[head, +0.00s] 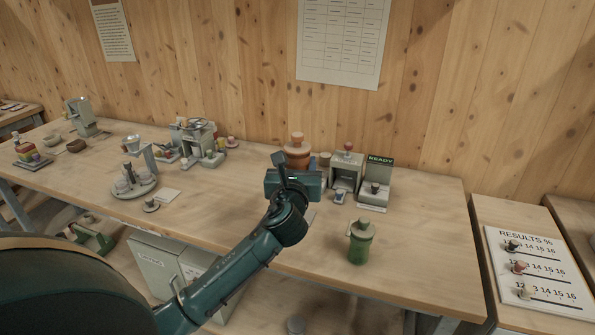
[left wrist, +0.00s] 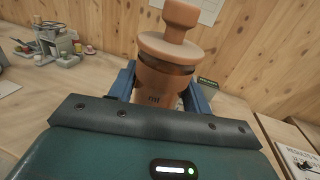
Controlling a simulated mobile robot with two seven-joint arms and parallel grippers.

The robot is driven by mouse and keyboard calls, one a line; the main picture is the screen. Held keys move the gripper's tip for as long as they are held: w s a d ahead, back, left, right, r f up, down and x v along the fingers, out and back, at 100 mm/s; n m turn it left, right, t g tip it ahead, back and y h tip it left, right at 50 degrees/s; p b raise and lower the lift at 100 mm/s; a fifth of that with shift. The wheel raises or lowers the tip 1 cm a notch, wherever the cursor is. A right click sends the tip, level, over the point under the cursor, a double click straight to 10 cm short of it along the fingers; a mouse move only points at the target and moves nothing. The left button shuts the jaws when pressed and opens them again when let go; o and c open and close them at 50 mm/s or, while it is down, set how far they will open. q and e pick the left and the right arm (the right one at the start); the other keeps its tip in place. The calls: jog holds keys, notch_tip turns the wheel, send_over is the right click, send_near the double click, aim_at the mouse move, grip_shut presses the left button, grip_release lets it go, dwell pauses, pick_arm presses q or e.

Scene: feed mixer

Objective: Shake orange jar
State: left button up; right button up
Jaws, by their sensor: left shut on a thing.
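The orange jar (head: 297,149), with a wide lid and a knob on top, stands about upright near the back of the table, just beyond my left gripper (head: 293,178). In the left wrist view the jar (left wrist: 168,70) sits between the two blue fingers of my left gripper (left wrist: 163,90), which is shut on it. The gripper body hides the jar's lower part, so I cannot tell whether its base touches the table. My right gripper is not in view.
A grey device with a READY sign (head: 380,160) stands right of the jar. A green jar (head: 360,242) stands nearer the front. Metal apparatus (head: 197,137) and a round rack (head: 130,186) are to the left. A RESULTS board (head: 540,270) lies on the right table.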

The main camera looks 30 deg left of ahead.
pick_arm(q)
jog(key=shift+f+b, duration=1.25)
jog(key=shift+f, duration=1)
jog(key=shift+r+p, duration=0.55)
notch_tip(320, 180, up, 2)
jog(key=shift+r+p, duration=0.15)
jog(key=shift+p, duration=1.05)
jog(key=shift+r+b, duration=0.2)
jog(key=shift+b, duration=0.3)
jog(key=shift+r, duration=0.35)
jog(key=shift+f+b, duration=1.25)
jog(key=shift+f, duration=1)
